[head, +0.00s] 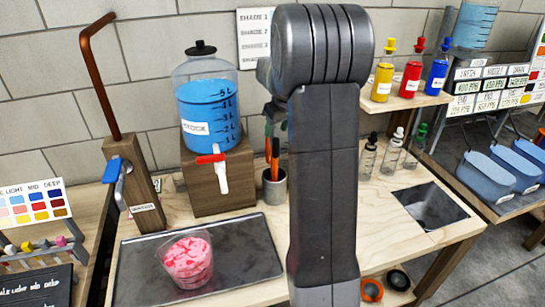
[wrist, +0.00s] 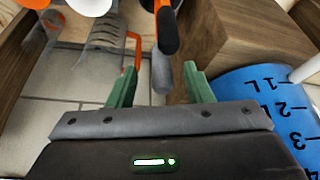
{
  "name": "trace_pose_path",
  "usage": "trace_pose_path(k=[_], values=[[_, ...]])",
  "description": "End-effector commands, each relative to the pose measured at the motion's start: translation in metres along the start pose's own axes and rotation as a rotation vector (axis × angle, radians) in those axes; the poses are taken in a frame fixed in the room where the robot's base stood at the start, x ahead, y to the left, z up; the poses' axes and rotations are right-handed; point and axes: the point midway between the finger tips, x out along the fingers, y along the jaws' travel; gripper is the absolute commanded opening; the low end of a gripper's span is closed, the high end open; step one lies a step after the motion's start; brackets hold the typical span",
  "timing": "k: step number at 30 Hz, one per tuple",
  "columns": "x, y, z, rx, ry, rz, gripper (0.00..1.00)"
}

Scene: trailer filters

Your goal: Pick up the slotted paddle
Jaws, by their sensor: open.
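A grey cup (head: 272,188) stands right of the wooden block, holding several tools with orange and black handles (head: 275,152). I cannot tell for sure which is the slotted paddle. In the wrist view, a grey slotted shape (wrist: 104,35) shows at the upper left, beside an orange handle edge (wrist: 133,45). A black handle with an orange edge (wrist: 167,32) reaches down above the space between my fingers. My gripper (wrist: 160,90) has green fingers, spread apart, with no tool clearly held. In the head view, my arm hides most of it, above the cup.
A blue-filled jug (head: 208,115) with a red-handled tap stands on a wooden block (head: 220,178), close to my gripper. A dark tray (head: 245,255) holds a tub of pink pieces (head: 188,260).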

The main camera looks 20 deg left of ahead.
Motion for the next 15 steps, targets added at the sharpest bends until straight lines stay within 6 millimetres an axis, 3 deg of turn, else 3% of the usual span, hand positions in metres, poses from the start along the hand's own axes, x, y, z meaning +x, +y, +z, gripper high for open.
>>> trace_pose_path(k=[9,15], values=[[0.042,-0.002,0.001,0.0,-0.004,-0.003,0.46],[0.05,-0.002,0.002,0.0,-0.002,-0.001,0.46]])
